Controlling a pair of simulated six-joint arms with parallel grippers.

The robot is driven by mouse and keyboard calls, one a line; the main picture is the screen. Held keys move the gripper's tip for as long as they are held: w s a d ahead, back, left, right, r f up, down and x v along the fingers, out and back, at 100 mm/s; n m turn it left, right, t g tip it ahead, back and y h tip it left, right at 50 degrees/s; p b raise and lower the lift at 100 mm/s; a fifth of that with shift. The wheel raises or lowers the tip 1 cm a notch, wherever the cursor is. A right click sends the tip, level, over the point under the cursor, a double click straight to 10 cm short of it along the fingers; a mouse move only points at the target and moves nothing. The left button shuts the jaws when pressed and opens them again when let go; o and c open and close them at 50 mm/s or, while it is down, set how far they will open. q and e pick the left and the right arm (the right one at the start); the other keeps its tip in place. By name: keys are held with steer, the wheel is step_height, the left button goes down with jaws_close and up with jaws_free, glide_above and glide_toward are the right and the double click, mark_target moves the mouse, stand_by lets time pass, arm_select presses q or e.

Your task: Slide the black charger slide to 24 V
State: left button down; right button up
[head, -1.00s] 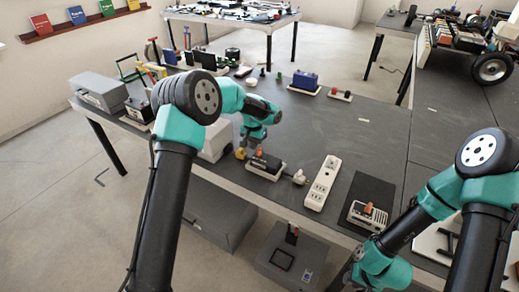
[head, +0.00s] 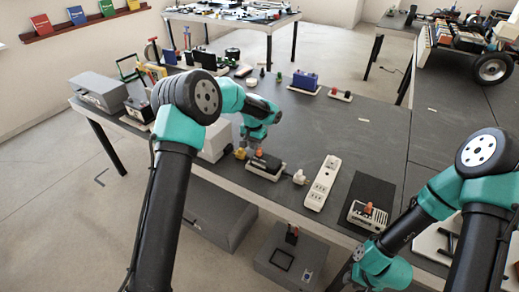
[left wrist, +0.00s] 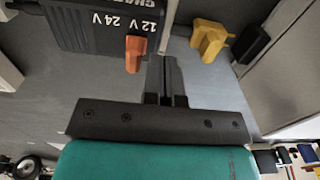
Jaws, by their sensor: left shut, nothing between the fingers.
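The black charger (head: 265,161) lies on a pale base near the table's front edge. In the left wrist view its dark face (left wrist: 85,25) carries upside-down 12 V and 24 V labels. Its orange slide knob (left wrist: 136,50) sticks out below the labels, nearer the 12 V one. My left gripper (left wrist: 164,62) is shut and empty, its fingertips just right of the knob. A narrow gap seems to separate them; contact is hard to tell. In the head view my left arm's wrist is beside the charger and the fingertips are mostly hidden. My right gripper is not visible, only its arm at right.
A yellow plug-like piece (left wrist: 208,38) is right of my left fingers. A white plug (head: 300,177) and power strip (head: 322,183) lie right of the charger. Another device with an orange knob (head: 368,213) stands farther right.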

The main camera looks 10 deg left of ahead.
mark_target(260, 149)
arm_select(q)
steer(key=shift+f, duration=1.15)
steer(key=shift+s+d, duration=0.25)
steer(key=shift+d, duration=0.5)
steer(key=shift+s+d, duration=0.25)
steer(key=shift+d, duration=0.5)
stand_by(1.0)
steer(key=shift+w+a, duration=0.2)
steer(key=shift+a, duration=0.4)
stand_by(0.5)
steer(key=shift+r, duration=3.5)
